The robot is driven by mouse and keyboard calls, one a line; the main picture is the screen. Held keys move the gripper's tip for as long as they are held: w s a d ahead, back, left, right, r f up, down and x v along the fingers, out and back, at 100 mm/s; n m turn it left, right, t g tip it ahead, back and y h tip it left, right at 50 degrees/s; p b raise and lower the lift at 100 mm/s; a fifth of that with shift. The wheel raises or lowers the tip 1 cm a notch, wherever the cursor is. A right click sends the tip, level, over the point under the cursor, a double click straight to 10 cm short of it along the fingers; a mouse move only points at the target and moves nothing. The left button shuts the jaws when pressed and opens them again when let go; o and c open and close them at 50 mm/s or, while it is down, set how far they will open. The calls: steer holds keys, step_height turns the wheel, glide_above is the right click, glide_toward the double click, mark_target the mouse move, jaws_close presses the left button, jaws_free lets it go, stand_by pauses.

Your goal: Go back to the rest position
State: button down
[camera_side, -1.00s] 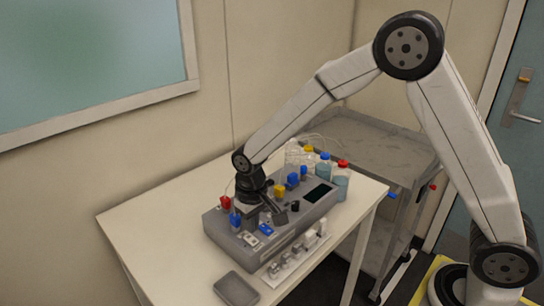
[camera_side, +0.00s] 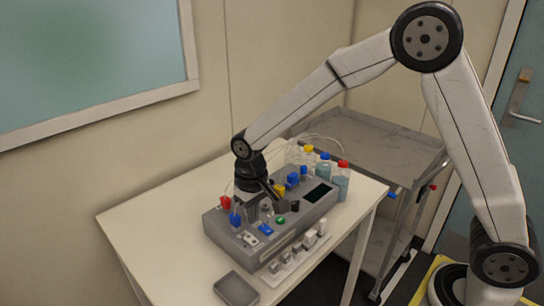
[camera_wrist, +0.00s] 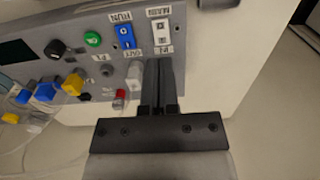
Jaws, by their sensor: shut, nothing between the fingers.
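My gripper (camera_wrist: 158,78) is shut and empty in the wrist view, its two dark fingers together in front of the panel of a grey control unit (camera_wrist: 78,35). In the side view, my gripper (camera_side: 255,212) points down over the left half of the unit (camera_side: 292,237), partly hidden by my wrist. I cannot tell whether the fingertips touch the panel. A white MAIN switch (camera_wrist: 162,34), a blue RUN switch (camera_wrist: 125,36) and a green button (camera_wrist: 92,39) are close to the fingers.
Red (camera_side: 225,202), blue and yellow capped parts stand on the unit. Bottles with coloured caps (camera_side: 341,183) stand behind its right end. A grey tray (camera_side: 236,289) and a row of small pale parts (camera_side: 298,256) lie in front. A grey cart (camera_side: 375,145) stands behind.

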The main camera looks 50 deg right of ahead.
steer(key=s+d+t, duration=0.2)
steer(key=s+d, duration=0.8)
steer(key=s, duration=0.4)
steer(key=shift+s+r+t, duration=0.3)
steer(key=shift+s, duration=0.1)
stand_by(0.4)
